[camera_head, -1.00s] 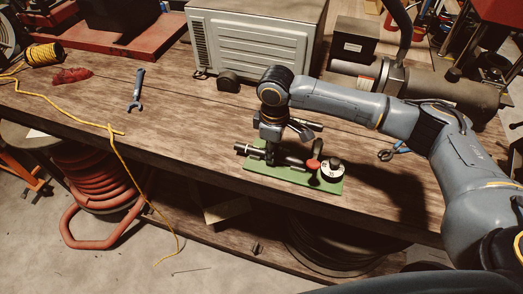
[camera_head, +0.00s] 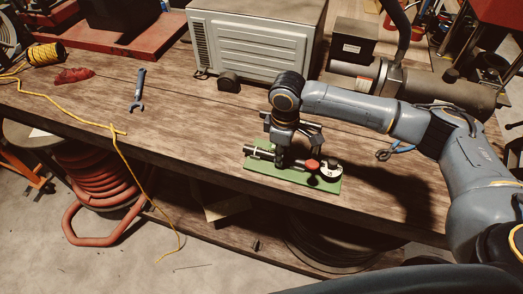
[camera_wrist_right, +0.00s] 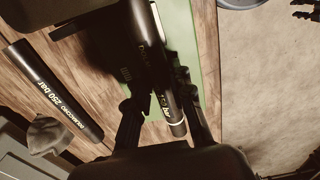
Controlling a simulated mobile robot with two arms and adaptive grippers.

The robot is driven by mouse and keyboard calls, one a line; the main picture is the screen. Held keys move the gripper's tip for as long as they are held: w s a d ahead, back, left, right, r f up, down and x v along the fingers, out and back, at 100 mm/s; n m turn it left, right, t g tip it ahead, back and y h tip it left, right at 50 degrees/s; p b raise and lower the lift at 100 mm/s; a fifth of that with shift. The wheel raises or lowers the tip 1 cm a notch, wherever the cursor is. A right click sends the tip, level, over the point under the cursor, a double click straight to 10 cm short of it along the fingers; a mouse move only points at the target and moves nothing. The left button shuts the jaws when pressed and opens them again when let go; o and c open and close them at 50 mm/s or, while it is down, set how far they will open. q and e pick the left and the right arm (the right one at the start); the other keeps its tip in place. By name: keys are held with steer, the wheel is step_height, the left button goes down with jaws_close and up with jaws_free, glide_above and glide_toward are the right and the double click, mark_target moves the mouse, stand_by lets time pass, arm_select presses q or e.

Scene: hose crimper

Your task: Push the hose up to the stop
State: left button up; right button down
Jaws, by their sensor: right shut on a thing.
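The black hose (camera_wrist_right: 158,75) with pale lettering runs between the fingers of my right gripper (camera_wrist_right: 165,122) in the wrist view, which is shut on it. A white band sits near its lower end there. In the head view my right gripper (camera_head: 281,163) points down over the left part of the green base plate (camera_head: 330,187). The hose's left end (camera_head: 252,151) sticks out past the gripper. A red knob (camera_head: 312,165) and a round white dial (camera_head: 330,170) are on the plate to the right. The stop and the hose's far end cannot be made out. My left gripper is out of view.
A black tube marked 250 bar (camera_wrist_right: 52,90) lies apart on the wooden table in the wrist view. A blue wrench (camera_head: 137,90) and a yellow rope (camera_head: 75,108) lie at left. A grey metal case (camera_head: 255,45) stands behind. The table's front edge is close to the plate.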

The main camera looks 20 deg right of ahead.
steer(key=shift+s+d, duration=0.3)
steer(key=shift+d, duration=0.15)
stand_by(0.4)
steer(key=shift+c, duration=1.4)
jaws_free()
steer(key=shift+p, duration=0.3)
step_height(320, 180, up, 7)
steer(key=p, duration=0.8)
steer(key=shift+r+p, duration=0.5)
steer(key=shift+r, duration=0.5)
steer(key=shift+a, duration=0.1)
